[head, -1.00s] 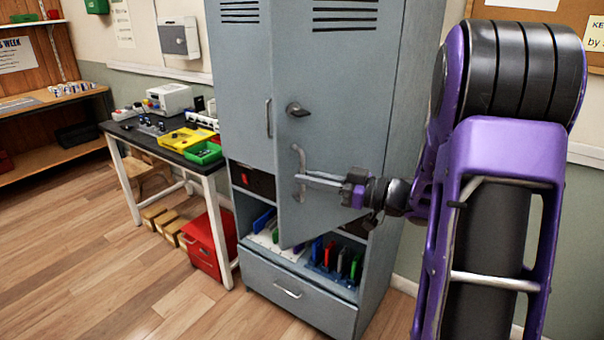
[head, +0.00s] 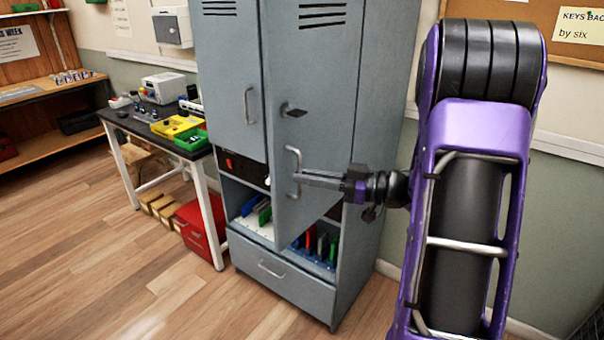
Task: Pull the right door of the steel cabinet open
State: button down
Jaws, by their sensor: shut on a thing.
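The grey steel cabinet (head: 375,110) stands in the middle of the head view. Its right door (head: 318,90) is partly open, with its free left edge swung out toward me and its bottom edge slanting. The door carries a dark lever (head: 292,110) and, below it, a vertical bar handle (head: 294,160). My gripper (head: 302,180) reaches in from the right and is shut on the lower part of this handle. The left door (head: 232,85) with its own handle looks closed.
Open shelves below the doors hold colourful upright items (head: 318,243). A closed drawer (head: 280,275) is at the bottom. Left stands a black-topped bench (head: 135,125) with yellow and green trays, and a red box (head: 195,230) beneath. The wooden floor in front is clear.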

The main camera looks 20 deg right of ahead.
jog(key=shift+v, duration=0.8)
jog(key=shift+w+d+r, duration=0.1)
jog(key=shift+r, duration=0.05)
jog(key=c, duration=1)
grip_release()
jog(key=shift+d, duration=0.1)
jog(key=shift+o, duration=0.4)
jog(key=v, duration=1.7)
jog(key=shift+s, duration=0.3)
jog(key=shift+w, duration=0.1)
